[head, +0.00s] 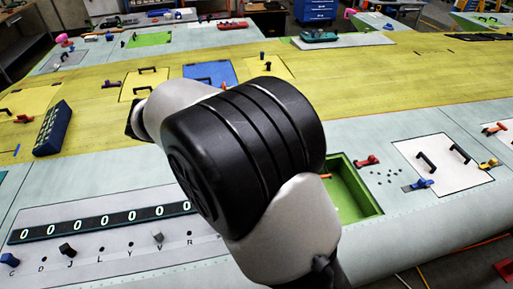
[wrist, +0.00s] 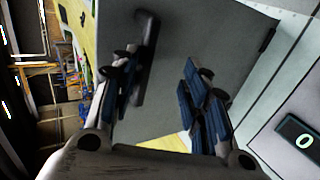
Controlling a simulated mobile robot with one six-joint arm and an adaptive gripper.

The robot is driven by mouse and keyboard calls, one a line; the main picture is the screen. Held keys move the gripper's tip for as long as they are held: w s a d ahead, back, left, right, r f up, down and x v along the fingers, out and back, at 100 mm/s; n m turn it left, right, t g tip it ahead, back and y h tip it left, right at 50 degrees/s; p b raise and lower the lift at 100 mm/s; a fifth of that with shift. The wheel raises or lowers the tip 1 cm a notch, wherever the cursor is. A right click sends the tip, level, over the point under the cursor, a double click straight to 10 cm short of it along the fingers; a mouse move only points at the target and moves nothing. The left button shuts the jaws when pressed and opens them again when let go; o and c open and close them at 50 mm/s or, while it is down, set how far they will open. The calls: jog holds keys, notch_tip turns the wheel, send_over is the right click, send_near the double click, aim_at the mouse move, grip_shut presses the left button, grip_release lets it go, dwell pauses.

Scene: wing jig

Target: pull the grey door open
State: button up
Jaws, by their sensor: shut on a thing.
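The grey door (wrist: 200,45) fills the middle of the wrist view, with its black bar handle (wrist: 146,58) on the left part of its face. My gripper (wrist: 168,95) reaches over the door, with blue finger pads left and right. The left finger is right at the handle. My gripper is shut on the handle, though the exact contact is hard to see and the pads look well apart. In the head view my arm covers the middle of the scene, and the gripper and grey door cannot be made out there.
A counter panel (head: 100,222) with knobs lies at the front left. A green open bin (head: 370,208) and a white panel with black handles (head: 410,174) lie right of my arm. A dark blue keypad box (head: 53,128) stands at left.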

jog(key=shift+s+a+f, duration=0.1)
jog(key=shift+f, duration=0.05)
jog(key=v, duration=1.2)
